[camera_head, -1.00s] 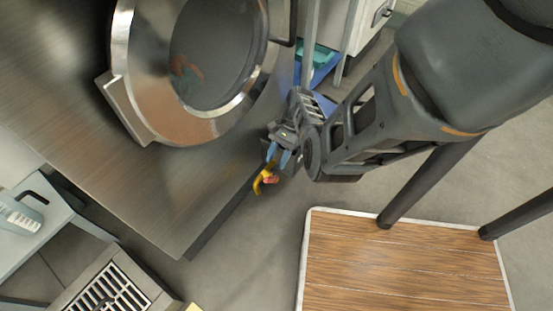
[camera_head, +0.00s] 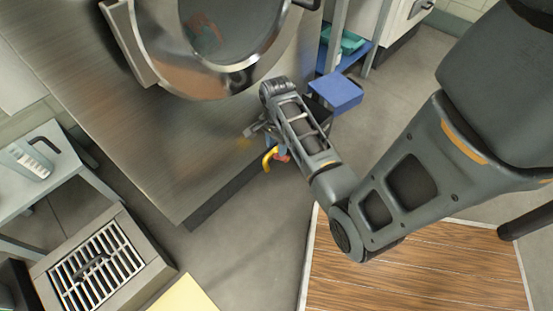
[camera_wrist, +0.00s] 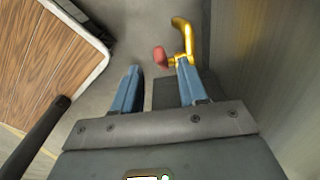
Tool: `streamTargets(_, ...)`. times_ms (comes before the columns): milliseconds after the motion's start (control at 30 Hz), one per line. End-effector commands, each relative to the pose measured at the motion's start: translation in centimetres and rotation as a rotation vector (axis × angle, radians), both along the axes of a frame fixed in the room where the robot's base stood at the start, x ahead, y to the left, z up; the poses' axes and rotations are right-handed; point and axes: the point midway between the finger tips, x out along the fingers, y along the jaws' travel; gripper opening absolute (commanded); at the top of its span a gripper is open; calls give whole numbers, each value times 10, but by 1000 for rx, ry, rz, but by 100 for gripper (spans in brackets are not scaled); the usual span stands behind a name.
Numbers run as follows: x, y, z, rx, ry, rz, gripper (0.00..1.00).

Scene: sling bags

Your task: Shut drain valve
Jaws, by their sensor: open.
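The drain valve has a curved yellow handle (camera_head: 268,160) and a red part (camera_head: 283,155), at the front side of the steel kettle unit (camera_head: 190,150). In the wrist view the yellow handle (camera_wrist: 187,38) stands up just beyond the right fingertip, and the red part (camera_wrist: 160,58) shows between and slightly beyond the fingertips. My gripper (camera_wrist: 158,72) is open, with two blue fingers spread apart and nothing held between them. Whether the right finger touches the handle I cannot tell. In the head view my arm hides most of the gripper.
A wooden platform (camera_head: 420,270) with a pale rim lies on the floor at lower right. A floor grate (camera_head: 97,263) is at lower left. A blue box (camera_head: 336,92) sits behind my arm. Grey floor (camera_head: 250,230) is clear in front of the unit.

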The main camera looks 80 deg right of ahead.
Motion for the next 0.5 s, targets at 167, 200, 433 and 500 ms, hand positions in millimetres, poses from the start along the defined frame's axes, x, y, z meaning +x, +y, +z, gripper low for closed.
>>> streamTargets(167,-1,0,-32,2,1,0,43)
streamTargets(200,-1,0,-39,3,2,0,43)
streamTargets(433,-1,0,-63,1,0,1,43)
streamTargets(500,-1,-1,-66,1,0,1,43)
